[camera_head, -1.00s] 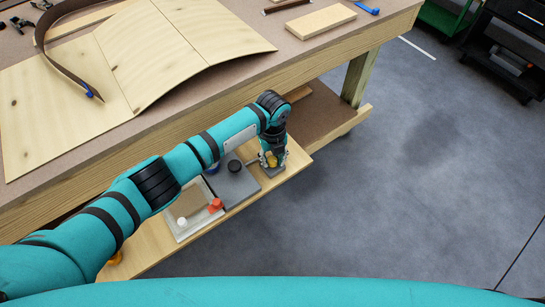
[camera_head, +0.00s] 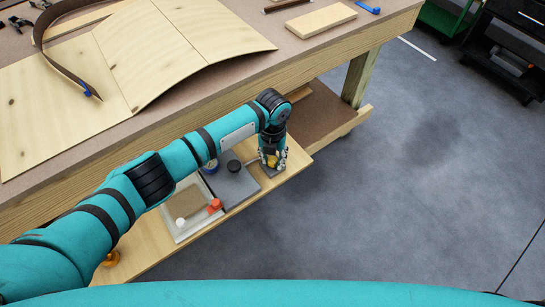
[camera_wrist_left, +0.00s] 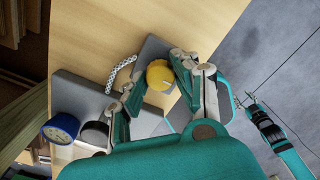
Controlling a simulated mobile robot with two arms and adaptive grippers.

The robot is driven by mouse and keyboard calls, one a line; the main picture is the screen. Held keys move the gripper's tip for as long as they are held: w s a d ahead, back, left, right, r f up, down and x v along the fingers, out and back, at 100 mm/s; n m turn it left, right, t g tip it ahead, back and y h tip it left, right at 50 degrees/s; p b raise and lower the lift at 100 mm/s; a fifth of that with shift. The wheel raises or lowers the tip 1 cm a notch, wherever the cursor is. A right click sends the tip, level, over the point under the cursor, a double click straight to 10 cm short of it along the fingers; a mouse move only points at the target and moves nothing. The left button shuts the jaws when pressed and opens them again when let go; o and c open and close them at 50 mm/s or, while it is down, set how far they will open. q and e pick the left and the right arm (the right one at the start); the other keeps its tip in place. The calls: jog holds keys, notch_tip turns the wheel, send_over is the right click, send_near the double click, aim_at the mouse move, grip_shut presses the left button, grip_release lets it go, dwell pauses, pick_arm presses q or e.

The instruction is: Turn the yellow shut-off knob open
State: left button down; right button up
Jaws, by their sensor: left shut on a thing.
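The yellow knob (camera_head: 270,160) sits on a small grey base near the right end of the wooden shelf under the bench. In the left wrist view the round yellow knob (camera_wrist_left: 160,75) lies between my two left fingers. My left gripper (camera_head: 271,163) points down over it and is shut on it; the fingers partly hide its sides. At the right of the wrist view another teal arm of mine ends in a small gripper (camera_wrist_left: 246,99); it is too small to tell open from shut.
A grey unit with a black cap (camera_head: 234,166) and a blue-rimmed gauge (camera_wrist_left: 60,128) stands beside the knob. A braided hose (camera_wrist_left: 120,72) runs close by. A tray (camera_head: 182,237) with red and white parts lies left. The bench edge overhangs the shelf; floor at right is clear.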

aim_at(273, 160)
dwell(0.3)
pick_arm(q)
jog(key=c, duration=1)
grip_release()
jog(key=shift+r, duration=0.1)
notch_tip(273, 160, up, 12)
jog(key=shift+f, duration=0.1)
